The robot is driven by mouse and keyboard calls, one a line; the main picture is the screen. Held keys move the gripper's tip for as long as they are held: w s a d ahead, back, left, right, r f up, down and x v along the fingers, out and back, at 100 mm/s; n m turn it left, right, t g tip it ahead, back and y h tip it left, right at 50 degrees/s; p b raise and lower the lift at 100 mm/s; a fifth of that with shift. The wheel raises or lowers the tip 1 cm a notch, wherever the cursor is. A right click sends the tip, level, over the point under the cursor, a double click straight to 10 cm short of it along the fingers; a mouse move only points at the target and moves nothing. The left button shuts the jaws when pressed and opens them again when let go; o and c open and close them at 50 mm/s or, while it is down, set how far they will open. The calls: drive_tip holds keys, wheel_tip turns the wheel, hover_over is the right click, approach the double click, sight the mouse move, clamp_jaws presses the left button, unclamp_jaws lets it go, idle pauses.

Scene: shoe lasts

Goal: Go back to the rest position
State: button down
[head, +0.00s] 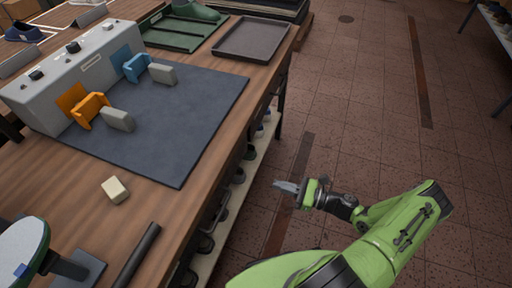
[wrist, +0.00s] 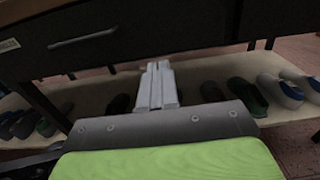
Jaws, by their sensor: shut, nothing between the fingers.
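My gripper (head: 287,187) is at the end of my green arm, over the floor to the right of the workbench (head: 165,190). It is apart from the bench and holds nothing. In the wrist view, the two grey fingers of my gripper (wrist: 157,70) are pressed together, pointing toward the bench's side and its lower shelf.
A dark mat (head: 185,110) on the bench lies before a grey machine (head: 75,75) with orange and blue brackets. A green tray (head: 180,30) and a grey tray (head: 252,38) stand behind. Shoes line the lower shelf (wrist: 215,75). The floor (head: 350,110) at right is clear.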

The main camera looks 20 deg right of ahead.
drive_tip(key=s+a+r+n+g+h+p, duration=0.25)
drive_tip(key=r+n+g+h, duration=0.25)
drive_tip(key=r+n, duration=0.55)
drive_tip(key=s+a+r+n+g+h+p, duration=0.1)
drive_tip(key=s+r+n+g+h+p, duration=0.25)
drive_tip(key=r+n+g+h, duration=0.65)
drive_tip(key=s+r+n+t+p, duration=0.2)
drive_tip(key=s+r+t, duration=0.3)
drive_tip(key=r, duration=0.4)
drive_tip(key=s+r+n+t+p, duration=0.1)
drive_tip(key=s+r+t, duration=0.4)
drive_tip(key=r, duration=0.5)
drive_tip(key=shift+s+a+r+n+p, duration=0.3)
drive_tip(key=shift+s+n+p, duration=0.1)
drive_tip(key=shift+s+n, duration=0.3)
drive_tip(key=shift+w, duration=0.1)
